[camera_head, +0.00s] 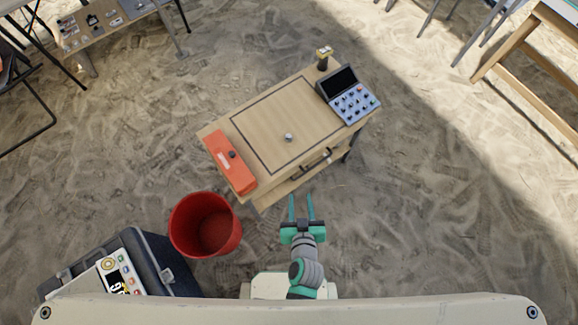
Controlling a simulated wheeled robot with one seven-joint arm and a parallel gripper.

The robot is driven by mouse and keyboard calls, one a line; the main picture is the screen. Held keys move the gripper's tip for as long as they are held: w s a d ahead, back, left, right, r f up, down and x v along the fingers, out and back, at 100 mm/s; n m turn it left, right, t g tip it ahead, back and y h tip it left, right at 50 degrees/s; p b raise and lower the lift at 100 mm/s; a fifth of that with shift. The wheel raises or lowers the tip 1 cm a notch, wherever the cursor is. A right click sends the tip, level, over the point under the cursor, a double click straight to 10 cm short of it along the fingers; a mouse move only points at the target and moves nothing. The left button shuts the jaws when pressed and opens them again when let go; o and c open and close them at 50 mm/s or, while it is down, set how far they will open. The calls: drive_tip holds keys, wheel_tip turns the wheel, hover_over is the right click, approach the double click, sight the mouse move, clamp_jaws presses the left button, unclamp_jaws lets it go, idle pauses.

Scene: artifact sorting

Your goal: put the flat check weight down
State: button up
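My gripper (301,200) is in front of the wooden table's near edge, at the lower middle of the picture. Its two green fingers are apart, pointing toward the table, and I see nothing between them. A small grey round piece (288,137) lies on the table top, inside the dark outlined rectangle. It may be the flat check weight, but it is too small to tell. The gripper is apart from it.
On the wooden table (262,112) are an orange case (228,165) at left, a grey button panel (350,98) at right and a small dark post (323,59) behind it. A red bucket (204,225) and a dark equipment case (160,258) stand at lower left. Sand surrounds the table.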

drive_tip(key=s+a+r+t, duration=0.1)
drive_tip(key=s+a+r, duration=0.1)
drive_tip(key=s+r, duration=0.4)
drive_tip(key=s+a+r+t, duration=0.1)
drive_tip(key=s+r, duration=0.5)
drive_tip(key=r, duration=0.6)
drive_tip(key=shift+a+r+m+t, duration=0.25)
drive_tip(key=shift+a+m+t, duration=0.15)
drive_tip(key=shift+t, duration=0.4)
